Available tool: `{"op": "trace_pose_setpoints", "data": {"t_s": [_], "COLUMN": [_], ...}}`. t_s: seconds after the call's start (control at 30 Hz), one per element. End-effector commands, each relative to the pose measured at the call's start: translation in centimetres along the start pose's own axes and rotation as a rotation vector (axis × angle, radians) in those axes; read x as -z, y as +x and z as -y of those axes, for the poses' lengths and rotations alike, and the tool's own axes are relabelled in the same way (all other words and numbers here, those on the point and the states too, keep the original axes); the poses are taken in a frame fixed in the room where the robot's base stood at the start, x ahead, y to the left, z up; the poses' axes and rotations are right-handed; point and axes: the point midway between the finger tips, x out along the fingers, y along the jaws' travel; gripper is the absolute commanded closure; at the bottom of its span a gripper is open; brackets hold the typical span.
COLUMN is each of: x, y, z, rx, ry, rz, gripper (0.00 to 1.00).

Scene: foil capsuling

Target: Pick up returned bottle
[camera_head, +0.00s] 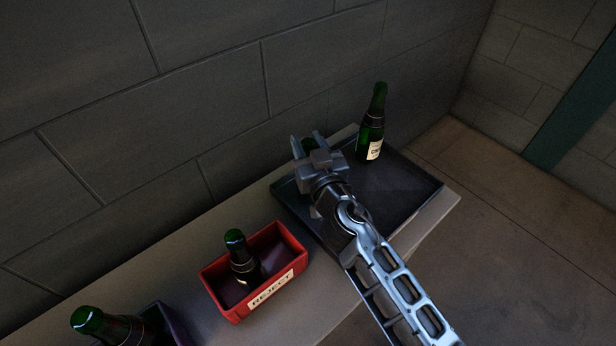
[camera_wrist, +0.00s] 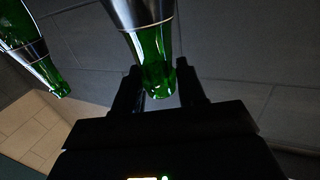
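A dark green bottle stands mostly hidden behind my gripper (camera_head: 308,140) in the head view, with a bit of green glass showing between the fingers. In the wrist view this bottle (camera_wrist: 152,48) has its green end between the two fingers of my gripper (camera_wrist: 160,82). The fingers are apart, with a narrow gap at the right one; I see no clear grip. A second green bottle (camera_head: 371,128) with a pale label stands upright at the back of the dark tray (camera_head: 405,200). It also shows at the left of the wrist view (camera_wrist: 28,48).
A red box marked REJECT (camera_head: 288,292) stands left of the tray and holds a green bottle (camera_head: 241,258). Another bottle (camera_head: 100,322) stands in a dark container at the bottom left. A block wall (camera_head: 200,80) rises close behind. The tray's right part is clear.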

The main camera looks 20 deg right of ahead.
Motion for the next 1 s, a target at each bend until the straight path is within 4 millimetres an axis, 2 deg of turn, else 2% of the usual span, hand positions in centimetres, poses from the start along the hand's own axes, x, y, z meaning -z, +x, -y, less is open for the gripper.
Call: {"op": "trace_pose_setpoints", "data": {"t_s": [0.03, 0.4, 0.83, 1.0], "x": [0.00, -0.01, 0.13, 0.98], "y": [-0.01, -0.02, 0.00, 0.00], "z": [0.00, 0.00, 0.01, 0.00], "rx": [0.000, 0.000, 0.000, 0.000], "ry": [0.000, 0.000, 0.000, 0.002], "rz": [0.000, 0.000, -0.001, -0.001], "gripper": [0.65, 1.00, 1.00, 1.00]}}
